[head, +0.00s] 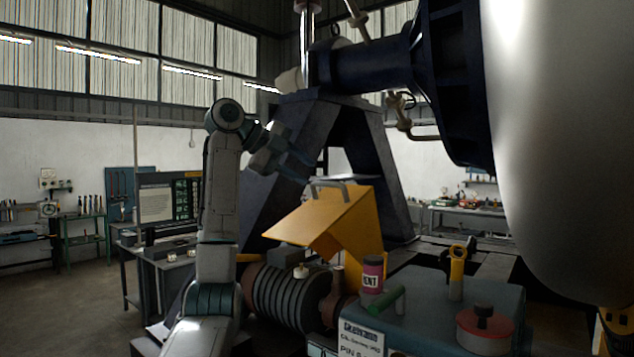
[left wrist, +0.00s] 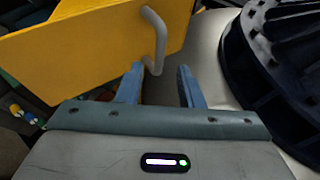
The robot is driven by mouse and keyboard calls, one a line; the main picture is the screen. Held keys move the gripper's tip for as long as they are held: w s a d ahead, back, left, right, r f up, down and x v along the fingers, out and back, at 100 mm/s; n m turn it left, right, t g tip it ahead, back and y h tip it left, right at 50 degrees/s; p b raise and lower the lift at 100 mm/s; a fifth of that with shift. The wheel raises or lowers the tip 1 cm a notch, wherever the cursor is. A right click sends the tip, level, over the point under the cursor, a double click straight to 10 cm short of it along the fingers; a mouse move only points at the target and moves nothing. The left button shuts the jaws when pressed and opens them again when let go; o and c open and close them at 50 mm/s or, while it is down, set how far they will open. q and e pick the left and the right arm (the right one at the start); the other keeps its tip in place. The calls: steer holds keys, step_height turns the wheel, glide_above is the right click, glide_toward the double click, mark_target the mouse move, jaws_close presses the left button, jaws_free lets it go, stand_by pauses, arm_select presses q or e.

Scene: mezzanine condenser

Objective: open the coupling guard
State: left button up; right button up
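The yellow coupling guard (head: 325,222) stands as a bent panel raised at an angle, with the ribbed coupling (head: 290,298) exposed below it. A grey bar handle (head: 328,187) is on the guard's upper part. My left gripper (head: 300,166) is above and left of the handle, apart from it in the head view. In the left wrist view, the blue fingers (left wrist: 158,84) are spread with nothing clamped between them. The handle (left wrist: 157,38) and the guard (left wrist: 90,45) show beyond the fingertips; the handle's lower end comes close to the left-hand finger. My right gripper is out of view.
A teal housing (head: 440,310) at the front right carries a pink can (head: 372,274), a green cylinder (head: 388,301), a yellow-ringed upright part (head: 457,268) and a red knobbed lid (head: 484,325). A dark support frame (head: 290,150) and a large pale vessel (head: 565,130) stand behind and right.

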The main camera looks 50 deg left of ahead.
arm_select(q)
steer(key=p+v, duration=0.1)
steer(key=v, duration=0.2)
steer(key=shift+s+p, duration=0.1)
steer(key=shift+p, duration=0.2)
stand_by(0.4)
